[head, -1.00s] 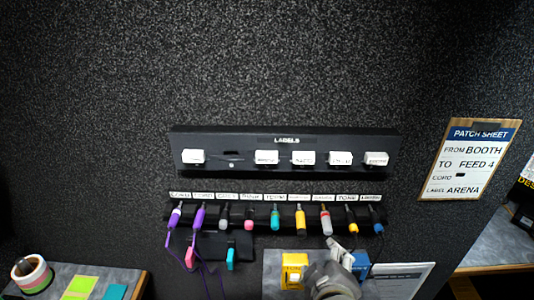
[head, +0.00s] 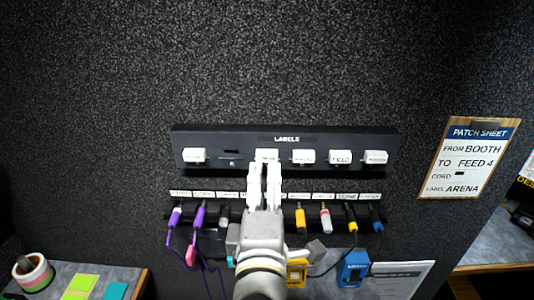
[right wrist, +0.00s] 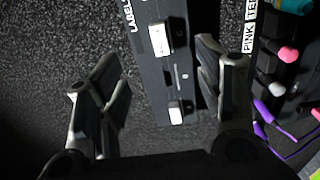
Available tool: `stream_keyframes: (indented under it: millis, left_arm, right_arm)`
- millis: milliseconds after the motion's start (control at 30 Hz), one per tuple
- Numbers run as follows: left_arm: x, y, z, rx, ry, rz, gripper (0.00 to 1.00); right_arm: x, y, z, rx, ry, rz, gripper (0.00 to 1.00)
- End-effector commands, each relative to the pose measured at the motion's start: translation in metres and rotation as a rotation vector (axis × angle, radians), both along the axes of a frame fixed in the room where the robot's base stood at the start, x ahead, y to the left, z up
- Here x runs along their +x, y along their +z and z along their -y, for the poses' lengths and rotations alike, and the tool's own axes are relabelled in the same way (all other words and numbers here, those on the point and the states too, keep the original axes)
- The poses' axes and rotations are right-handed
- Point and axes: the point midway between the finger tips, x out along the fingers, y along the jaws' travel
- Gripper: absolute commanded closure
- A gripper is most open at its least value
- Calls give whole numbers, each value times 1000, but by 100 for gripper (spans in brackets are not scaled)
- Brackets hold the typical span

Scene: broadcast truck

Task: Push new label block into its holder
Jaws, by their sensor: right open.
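The black label rack (head: 320,141) is on the dark wall, with a row of white label blocks. One white block (head: 194,155) sits at its left end. To the right of that is a holder (head: 231,153) without a white block. My right gripper (head: 265,172) is in front of the third position, its fingertips just below and overlapping a white block (head: 267,154). In the right wrist view, the open fingers straddle the rack, with the blockless holder (right wrist: 183,76) between two white blocks (right wrist: 160,39) (right wrist: 176,112). I cannot tell whether they touch anything. My left gripper is not in view.
Below the rack, a strip of colored plugs (head: 325,218) hangs with purple cords. A patch sheet (head: 467,158) reading "LABEL ARENA" is at right. Blue (head: 354,268) and yellow (head: 297,271) objects lie below. Tape rolls (head: 33,273) stand at lower left. Wall above is clear.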

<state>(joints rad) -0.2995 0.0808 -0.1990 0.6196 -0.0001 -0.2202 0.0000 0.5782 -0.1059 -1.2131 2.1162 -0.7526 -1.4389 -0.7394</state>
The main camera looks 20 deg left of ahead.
Motion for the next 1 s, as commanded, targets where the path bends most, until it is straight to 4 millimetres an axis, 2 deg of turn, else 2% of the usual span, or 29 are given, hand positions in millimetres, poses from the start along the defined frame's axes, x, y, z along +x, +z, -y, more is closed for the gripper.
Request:
stream_keyframes:
  millis: [367,600,1000]
  left_arm:
    - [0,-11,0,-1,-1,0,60]
    - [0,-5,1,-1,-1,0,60]
    - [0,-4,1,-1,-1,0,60]
  right_arm:
    - [47,-1,-13,-1,-3,1,39]
    - [73,1,-21,1,-1,-2,39]
    - [83,0,-24,3,0,-2,39]
